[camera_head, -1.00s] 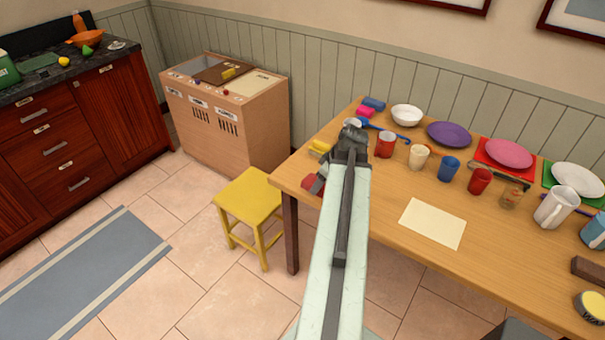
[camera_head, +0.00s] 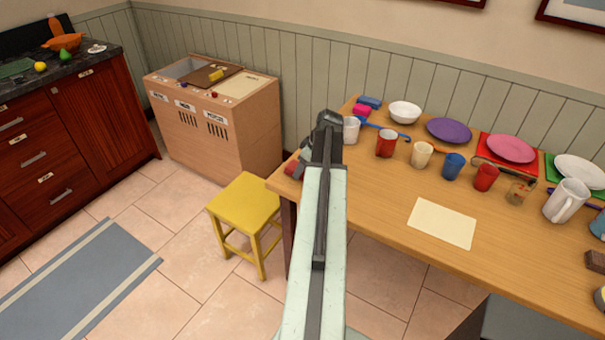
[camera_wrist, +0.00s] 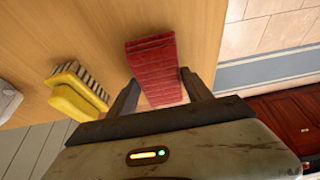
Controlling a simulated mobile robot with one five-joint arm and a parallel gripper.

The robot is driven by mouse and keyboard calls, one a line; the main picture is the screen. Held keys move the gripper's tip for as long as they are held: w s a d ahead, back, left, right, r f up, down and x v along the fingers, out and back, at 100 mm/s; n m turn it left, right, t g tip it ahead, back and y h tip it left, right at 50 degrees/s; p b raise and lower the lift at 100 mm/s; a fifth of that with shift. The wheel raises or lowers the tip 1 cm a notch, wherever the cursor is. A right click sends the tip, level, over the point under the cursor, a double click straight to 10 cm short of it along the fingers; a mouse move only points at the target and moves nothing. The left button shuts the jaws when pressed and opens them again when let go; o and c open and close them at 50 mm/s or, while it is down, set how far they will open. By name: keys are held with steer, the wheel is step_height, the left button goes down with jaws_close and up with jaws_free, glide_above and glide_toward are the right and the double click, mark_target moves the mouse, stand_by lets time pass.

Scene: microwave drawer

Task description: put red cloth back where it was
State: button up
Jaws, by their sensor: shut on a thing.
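The red cloth (camera_wrist: 153,62) is a folded, ridged red strip between the two fingers of my gripper (camera_wrist: 159,80) in the wrist view. My gripper is shut on it. In the head view my gripper (camera_head: 301,158) is at the left corner of the wooden table (camera_head: 400,260), partly hidden by my arm. Only a little of the red cloth (camera_head: 291,169) shows there. In the wrist view the cloth is over the table top close to its edge; I cannot tell whether it touches the wood.
A yellow brush (camera_wrist: 78,92) lies beside the cloth on the table. A white mug (camera_head: 351,130) and a red mug (camera_head: 386,143) stand near my arm. A yellow stool (camera_head: 244,202) stands by the table corner. A wooden cabinet (camera_head: 240,125) with an open top stands behind it.

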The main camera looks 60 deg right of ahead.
steer(key=shift+f, duration=0.35)
steer(key=o, duration=1.2)
steer(key=shift+s, duration=0.1)
steer(key=shift+r+p, duration=0.5)
steer(key=shift+p, duration=0.05)
steer(key=p+v, duration=1)
steer(key=v, duration=0.1)
steer(key=shift+s+r, duration=0.15)
steer(key=shift+s, duration=0.1)
